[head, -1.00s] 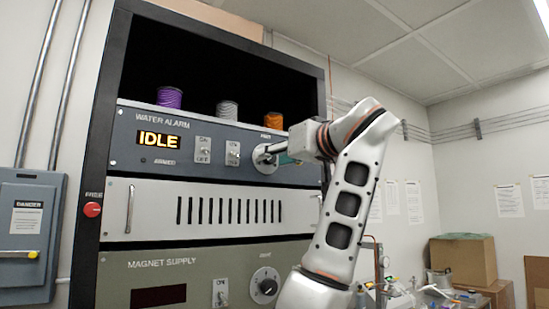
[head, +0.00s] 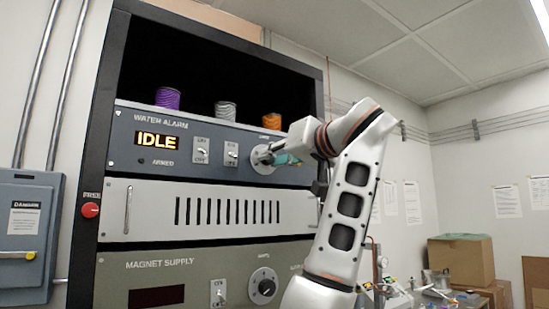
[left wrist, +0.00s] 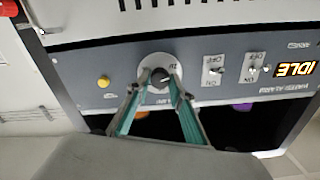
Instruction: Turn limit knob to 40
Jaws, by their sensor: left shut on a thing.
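The limit knob sits at the centre of a pale round dial (head: 263,165) at the right of the WATER ALARM panel (head: 180,153). The dial is also in the left wrist view (left wrist: 150,63), which is upside down. My left gripper (head: 270,157) reaches the knob from the right, and its teal fingers close on the knob from both sides in the left wrist view (left wrist: 161,80). The fingers cover most of the knob, and I cannot read its setting. The display (head: 158,140) reads IDLE. My right gripper is in neither view.
Two toggle switches (head: 231,153) stand left of the dial. A yellow button (left wrist: 104,81) is beside the dial in the left wrist view. Purple, grey and orange spools (head: 167,99) stand on top of the panel. The MAGNET SUPPLY panel (head: 185,277) is lower down.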

